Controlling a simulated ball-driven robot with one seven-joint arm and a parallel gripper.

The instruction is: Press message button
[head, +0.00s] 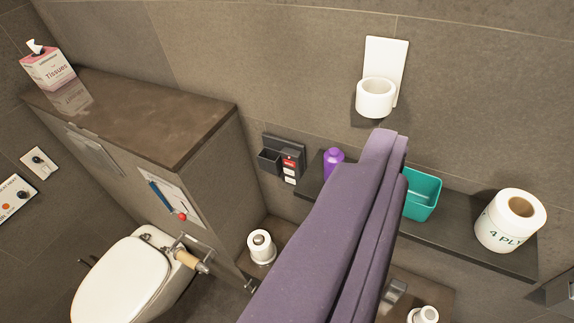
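I cannot tell for sure which control is the message button. A small dark wall unit (283,158) in the middle carries a red label and small white labels, too small to read. At the left edge a white panel (14,196) has an orange round button (6,207) and lettering that is cut off by the frame. Above it is a smaller white plate (39,162) with a dark round knob.
A dark shelf (455,240) bears a purple bottle (333,160), a teal box (422,195) and a paper roll (510,222). A white cup holder (376,96) is on the wall. A toilet (125,280) and a tissue box (48,66) on a brown ledge (150,110) are left.

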